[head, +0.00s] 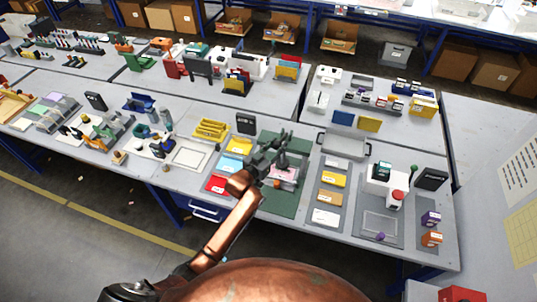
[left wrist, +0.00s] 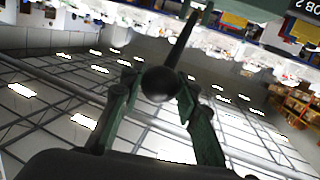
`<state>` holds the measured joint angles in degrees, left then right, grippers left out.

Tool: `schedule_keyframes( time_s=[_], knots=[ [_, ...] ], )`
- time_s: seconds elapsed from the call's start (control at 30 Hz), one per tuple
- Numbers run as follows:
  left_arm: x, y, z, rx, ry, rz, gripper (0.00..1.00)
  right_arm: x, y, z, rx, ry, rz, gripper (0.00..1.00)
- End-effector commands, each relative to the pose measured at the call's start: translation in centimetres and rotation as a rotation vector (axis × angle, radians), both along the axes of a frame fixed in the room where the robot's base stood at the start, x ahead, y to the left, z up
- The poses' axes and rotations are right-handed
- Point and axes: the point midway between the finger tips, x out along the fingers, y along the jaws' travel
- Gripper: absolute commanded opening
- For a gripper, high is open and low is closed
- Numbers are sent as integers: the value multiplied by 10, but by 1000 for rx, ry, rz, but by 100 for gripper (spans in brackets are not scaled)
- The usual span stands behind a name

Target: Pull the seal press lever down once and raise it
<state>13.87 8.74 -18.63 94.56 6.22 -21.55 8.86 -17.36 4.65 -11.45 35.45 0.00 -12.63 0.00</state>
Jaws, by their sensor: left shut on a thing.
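The seal press stands on a green mat (head: 268,142) near the front middle of the bench, mostly hidden behind my left gripper in the head view. Its lever (left wrist: 183,40) shows in the left wrist view as a dark rod ending in a round black knob (left wrist: 158,84). My left gripper (head: 281,142) is over the mat, and in the left wrist view its two green fingers (left wrist: 157,76) close on either side of the knob. The lever's exact angle is hard to tell. My right gripper is not in view.
Coloured trays (head: 238,146) lie left of the mat and a strip of coloured cards (head: 333,179) lies right of it. A small black sign (head: 246,123) stands at the mat's back left. A white machine with a red knob (head: 398,195) stands farther right.

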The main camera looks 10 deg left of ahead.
Motion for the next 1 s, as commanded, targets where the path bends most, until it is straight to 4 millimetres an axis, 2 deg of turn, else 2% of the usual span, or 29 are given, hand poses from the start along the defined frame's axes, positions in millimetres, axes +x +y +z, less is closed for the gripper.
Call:
schedule_keyframes(
  time_s=[0.03,0.2,0.77,0.8,1.0],
  knots=[
    [5,-4,11,-2,-11,-6,0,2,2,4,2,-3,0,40],
    [12,-13,19,-2,-11,-16,0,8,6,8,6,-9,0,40],
    [16,-16,22,-2,-10,-20,0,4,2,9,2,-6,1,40],
    [16,-16,22,-2,-10,-20,30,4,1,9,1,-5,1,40],
    [16,-15,19,-1,-5,-19,44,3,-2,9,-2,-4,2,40]
  ],
)
